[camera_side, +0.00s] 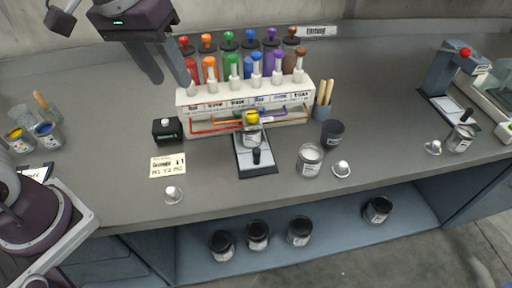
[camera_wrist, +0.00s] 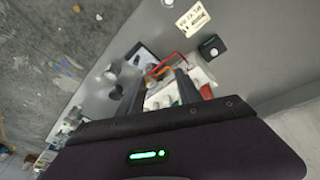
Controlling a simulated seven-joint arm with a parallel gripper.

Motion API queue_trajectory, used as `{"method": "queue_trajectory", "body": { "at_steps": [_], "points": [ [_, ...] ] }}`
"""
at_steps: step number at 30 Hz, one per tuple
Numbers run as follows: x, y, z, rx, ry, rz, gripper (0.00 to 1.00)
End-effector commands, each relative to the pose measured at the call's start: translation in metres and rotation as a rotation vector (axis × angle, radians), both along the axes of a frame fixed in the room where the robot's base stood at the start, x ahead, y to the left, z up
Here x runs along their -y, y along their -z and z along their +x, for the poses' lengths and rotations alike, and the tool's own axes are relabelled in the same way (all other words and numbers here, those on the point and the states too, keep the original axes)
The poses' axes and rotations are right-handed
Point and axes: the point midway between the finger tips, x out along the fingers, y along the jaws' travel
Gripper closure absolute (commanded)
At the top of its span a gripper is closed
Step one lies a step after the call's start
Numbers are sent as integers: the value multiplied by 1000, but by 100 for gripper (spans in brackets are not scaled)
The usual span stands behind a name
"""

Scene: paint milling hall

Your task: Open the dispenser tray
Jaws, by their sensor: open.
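The dispenser (camera_side: 245,95) is a white block with two rows of coloured, knobbed cylinders. Its tray (camera_side: 257,168) is a dark plate with a pale edge, lying on the bench at the dispenser's front. A black knob (camera_side: 256,155) stands on the tray's front part. My gripper (camera_side: 170,80) is open and empty, above and left of the dispenser, apart from the tray. In the wrist view my gripper's fingers (camera_wrist: 162,77) point towards the dispenser, partly hiding it.
A black box with a green light (camera_side: 167,130) and a note card (camera_side: 167,166) lie left of the dispenser. A labelled can (camera_side: 310,160), a dark can (camera_side: 332,133) and a brush cup (camera_side: 321,110) stand right. Bench in front of the tray is clear.

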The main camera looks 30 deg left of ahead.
Motion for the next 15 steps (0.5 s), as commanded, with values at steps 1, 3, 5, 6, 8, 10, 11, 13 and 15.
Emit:
{"method": "queue_trajectory", "body": {
  "at_steps": [1, 3, 5, 6, 8, 10, 11, 13, 15],
  "points": [
    [16, 21, 28, -58, -35, -7, 59],
    [38, 54, 63, -123, -99, -13, 59],
    [57, 87, 86, -172, -151, -11, 59],
    [68, 109, 97, -199, -183, -8, 59],
    [81, 137, 108, -231, -223, -1, 59],
    [91, 160, 115, -254, -256, 5, 59],
    [94, 167, 117, -260, -264, 8, 59],
    [98, 177, 119, -269, -278, 10, 59],
    [99, 187, 120, -272, -282, 11, 59]
  ]
}}
